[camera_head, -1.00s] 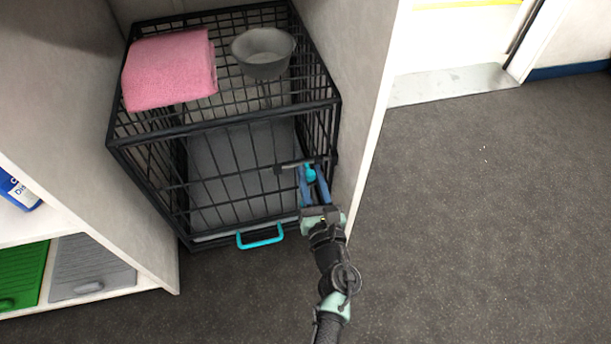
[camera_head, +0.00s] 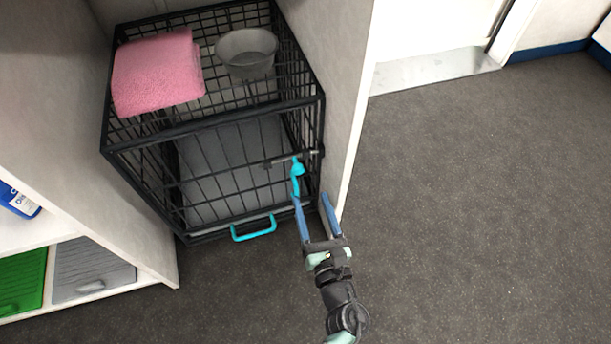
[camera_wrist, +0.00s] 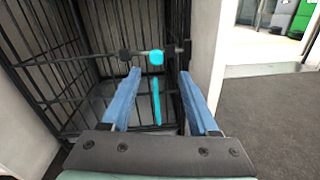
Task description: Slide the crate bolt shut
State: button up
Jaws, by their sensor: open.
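The black wire crate (camera_head: 225,129) stands in a recess between pale panels. Its bolt (camera_head: 293,159) is a dark horizontal rod at the right of the crate front, with a turquoise handle (camera_head: 297,177) hanging down from it. The bolt handle also shows in the wrist view (camera_wrist: 156,60), between and beyond my fingers. The rod's right end lies close to the crate's right front post. My gripper (camera_head: 314,200) is open and empty, with its blue fingers just below and in front of the handle. In the wrist view my gripper (camera_wrist: 160,88) has its fingertips spread either side of the handle, apart from it.
A pink towel (camera_head: 157,72) and a grey bowl (camera_head: 247,52) rest on the crate top. A turquoise pull handle (camera_head: 254,228) sticks out at the crate's bottom front. A pale panel edge (camera_head: 352,130) stands close right of the crate. The dark floor (camera_head: 470,200) is clear.

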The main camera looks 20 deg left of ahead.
jog(key=v, duration=0.3)
jog(key=shift+s+d+p, duration=0.2)
jog(key=shift+s+p, duration=0.1)
jog(key=shift+p, duration=0.1)
